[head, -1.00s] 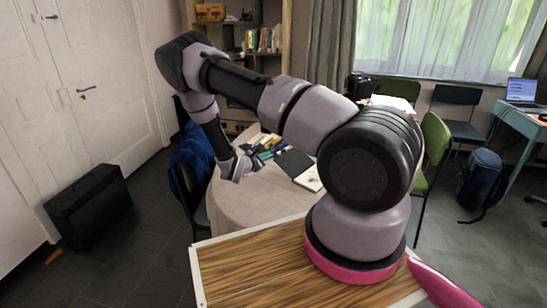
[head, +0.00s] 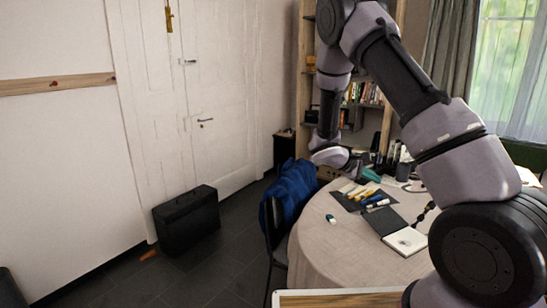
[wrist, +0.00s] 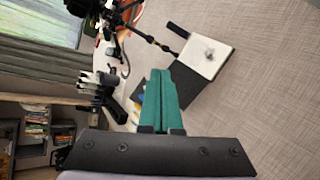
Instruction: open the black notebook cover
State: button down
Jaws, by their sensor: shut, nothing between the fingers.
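The black notebook lies open on the round table (head: 320,235). Its black cover (head: 384,220) is laid out flat beside a white page (head: 410,241). A small grey mark or object, too small to make out, is on the page. In the wrist view the cover (wrist: 203,97) and the page (wrist: 202,66) are above and right of the fingers. My gripper (head: 371,175) is above the far part of the table, apart from the notebook. In the wrist view its teal fingers (wrist: 160,76) are together and empty.
A dark mat (head: 346,203) with several markers lies left of the notebook. A small green and white object (head: 331,218) is on the cloth. A black tripod (wrist: 150,40) stands beside the notebook. A blue-draped chair (head: 290,190) is at the table's left. The front cloth is clear.

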jog(key=s+a+r+m+t+y, duration=0.1)
jog(key=s+a+r+m+y, duration=0.2)
jog(key=s+r, duration=0.6)
jog(key=s+a+r+m+t+y, duration=0.1)
jog(key=s+a+r+m+y, duration=0.2)
jog(key=s+r, duration=0.6)
jog(key=s+a+r+m+t+y, duration=0.2)
jog(key=s+r+m+y, duration=0.4)
jog(key=s+r, duration=0.3)
notch_tip(320, 180, up, 3)
jog(key=shift+s+a+f+m+y, duration=0.1)
jog(key=shift+s+a+m+y, duration=0.1)
jog(key=shift+a+m+y, duration=0.5)
jog(key=c, duration=0.7)
grip_release()
jog(key=shift+s+a, duration=0.25)
jog(key=shift+a, duration=0.1)
jog(key=shift+w, duration=0.1)
